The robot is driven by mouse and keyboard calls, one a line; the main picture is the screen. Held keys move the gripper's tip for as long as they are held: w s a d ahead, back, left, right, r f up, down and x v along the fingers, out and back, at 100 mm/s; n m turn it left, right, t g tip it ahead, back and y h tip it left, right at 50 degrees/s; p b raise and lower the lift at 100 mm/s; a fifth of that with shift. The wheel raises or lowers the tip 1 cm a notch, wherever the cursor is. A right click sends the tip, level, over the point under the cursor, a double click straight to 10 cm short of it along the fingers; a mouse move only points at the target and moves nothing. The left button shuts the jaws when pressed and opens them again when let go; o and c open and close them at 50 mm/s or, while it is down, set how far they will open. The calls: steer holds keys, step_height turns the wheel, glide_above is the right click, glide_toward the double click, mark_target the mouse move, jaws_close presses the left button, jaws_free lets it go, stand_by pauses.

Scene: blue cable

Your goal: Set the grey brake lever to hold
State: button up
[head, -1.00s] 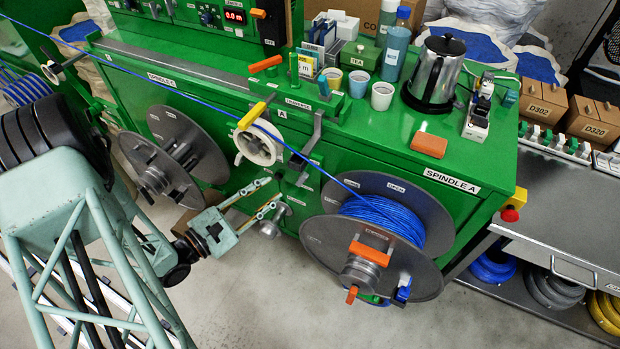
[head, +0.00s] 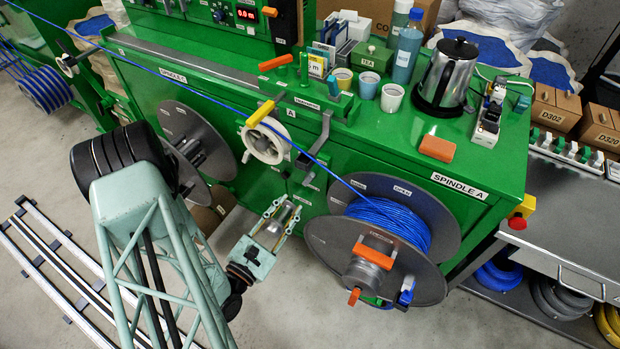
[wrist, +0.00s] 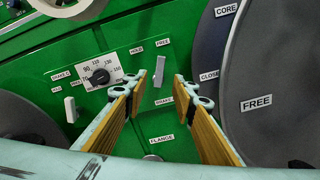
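In the wrist view, a small pale grey lever (wrist: 159,71) stands on the green panel, almost upright, its top leaning slightly right under the FREE label (wrist: 162,42). The HOLD label (wrist: 136,50) is to its upper left. The small label below the lever is hard to read. My gripper (wrist: 167,88) is open, its two yellow-lined fingers on either side of the lever in the picture, with gaps on both sides; I see no contact. In the head view, my gripper (head: 284,205) is in front of the machine's lower panel, left of the spool.
A large grey flange (wrist: 275,85) is close on the right. The blue cable (head: 190,78) runs above to the blue-wound spool (head: 390,225). Floor at lower left is open around the rails.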

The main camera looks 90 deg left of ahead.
mark_target(308, 180)
steer(key=shift+w+a, duration=0.1)
steer(key=shift+a, duration=0.05)
steer(key=shift+b+x, duration=0.8)
steer(key=shift+x, duration=5.95)
steer(key=shift+r, duration=0.1)
steer(key=shift+c, duration=0.7)
jaws_close()
